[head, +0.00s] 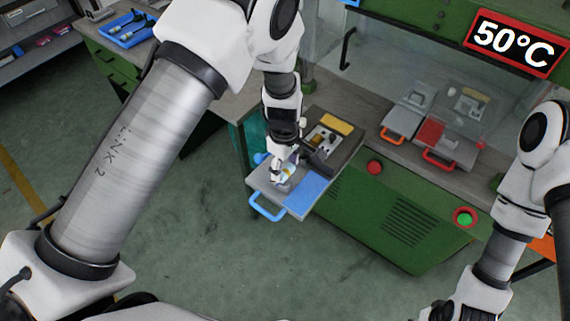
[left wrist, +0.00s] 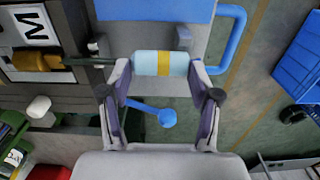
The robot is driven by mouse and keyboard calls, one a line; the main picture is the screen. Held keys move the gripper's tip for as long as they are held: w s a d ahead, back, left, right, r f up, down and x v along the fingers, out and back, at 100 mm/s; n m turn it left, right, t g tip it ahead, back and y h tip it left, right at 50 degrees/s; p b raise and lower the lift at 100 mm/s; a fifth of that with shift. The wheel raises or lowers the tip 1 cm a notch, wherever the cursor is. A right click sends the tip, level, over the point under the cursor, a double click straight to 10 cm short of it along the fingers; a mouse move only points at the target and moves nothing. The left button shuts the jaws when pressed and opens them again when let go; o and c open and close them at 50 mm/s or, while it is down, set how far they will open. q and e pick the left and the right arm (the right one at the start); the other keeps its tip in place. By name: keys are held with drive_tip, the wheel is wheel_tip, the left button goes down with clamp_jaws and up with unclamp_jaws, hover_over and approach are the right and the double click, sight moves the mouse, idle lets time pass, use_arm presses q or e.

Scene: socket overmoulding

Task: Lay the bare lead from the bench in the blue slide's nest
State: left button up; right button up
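My left gripper (head: 285,176) is low over the blue slide (head: 268,184), a grey plate with a blue pad and blue handle. In the left wrist view a pale blue cylinder with a yellow band, which I take for the bare lead (left wrist: 160,64), spans the gap between the fingertips. Its ends meet the finger pads, so the gripper (left wrist: 159,66) looks shut on it. A dark rod shows left of the fingers; I cannot tell if it belongs to the lead. The nest is mostly hidden by the gripper.
The slide's blue handle (head: 268,207) juts over the floor. A blue ball knob (left wrist: 167,118) shows between the fingers. Orange-handled (head: 392,137) and red-handled (head: 440,161) slides stand further right, near a clear guard. A blue tray (head: 127,28) lies on the bench at far left.

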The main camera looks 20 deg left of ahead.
use_arm(q)
drive_tip(key=o, duration=0.4)
drive_tip(key=shift+c, duration=0.2)
drive_tip(key=shift+r, duration=0.1)
wheel_tip(320, 180, up, 12)
idle(0.4)
